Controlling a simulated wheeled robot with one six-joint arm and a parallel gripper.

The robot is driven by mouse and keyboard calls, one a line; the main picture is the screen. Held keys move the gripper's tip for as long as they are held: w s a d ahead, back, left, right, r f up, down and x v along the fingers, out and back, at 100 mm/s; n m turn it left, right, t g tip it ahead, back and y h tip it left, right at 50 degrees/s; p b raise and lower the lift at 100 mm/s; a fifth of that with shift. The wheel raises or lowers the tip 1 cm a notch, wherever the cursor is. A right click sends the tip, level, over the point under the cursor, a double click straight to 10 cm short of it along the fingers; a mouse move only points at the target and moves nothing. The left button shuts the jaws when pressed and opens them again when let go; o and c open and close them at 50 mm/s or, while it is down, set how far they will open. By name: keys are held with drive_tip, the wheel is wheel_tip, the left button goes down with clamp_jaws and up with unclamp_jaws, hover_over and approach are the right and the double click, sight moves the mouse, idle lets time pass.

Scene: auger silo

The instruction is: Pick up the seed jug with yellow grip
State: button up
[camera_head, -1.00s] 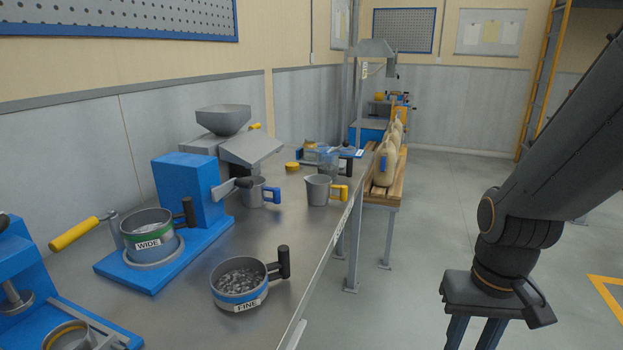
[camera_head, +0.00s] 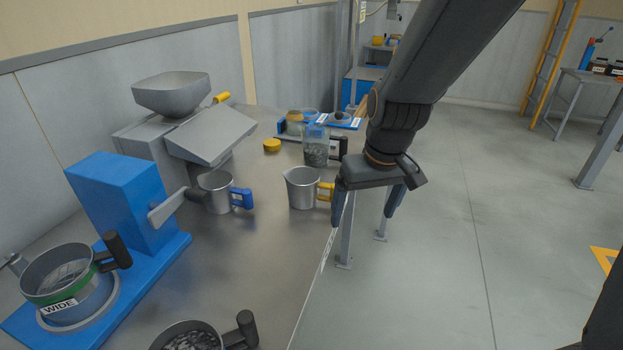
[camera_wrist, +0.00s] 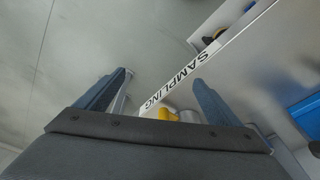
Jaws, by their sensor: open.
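The seed jug with yellow grip (camera_head: 303,188) is a grey metal jug standing upright near the right edge of the steel bench. Its yellow grip (camera_head: 325,191) points right, toward my gripper (camera_head: 366,200), which partly hides it. My gripper is open and empty, beside the grip at the bench edge. In the wrist view the yellow grip (camera_wrist: 167,114) and a bit of the grey jug (camera_wrist: 190,116) show low between the two fingers (camera_wrist: 160,90). I cannot tell whether a finger touches the grip.
A similar jug with blue grip (camera_head: 217,192) stands to the left. Behind are a clear container of seeds (camera_head: 316,148) and a yellow lid (camera_head: 272,145). A blue stand (camera_head: 125,205) and a pan of seeds (camera_head: 190,338) are nearer.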

sight(306, 179)
drive_tip(key=w+a+r+n+p, duration=0.1)
drive_tip(key=w+a, duration=0.2)
drive_tip(key=w+a+r+n+t+p, duration=0.1)
drive_tip(key=w+a+r, duration=0.1)
drive_tip(key=w+a, duration=0.1)
drive_tip(key=w+a+r+t+y+p, duration=0.1)
drive_tip(key=w+a, duration=0.2)
drive_tip(key=a, duration=0.1)
drive_tip(key=shift+w+a+r+n+p, duration=0.3)
drive_tip(key=shift+w+a+n+p, duration=0.05)
drive_tip(key=shift+w+a+n, duration=0.05)
drive_tip(key=shift+a+p+x, duration=0.15)
drive_tip(key=shift+p+x, duration=0.3)
drive_tip(key=shift+x, duration=0.8)
drive_tip(key=shift+a+p+x, duration=0.1)
drive_tip(key=shift+p+x, duration=0.3)
drive_tip(key=shift+x, duration=0.9)
drive_tip(key=shift+w+r, duration=0.1)
drive_tip(key=shift+w, duration=0.05)
drive_tip(key=shift+c, duration=0.3)
drive_tip(key=c, duration=1.2)
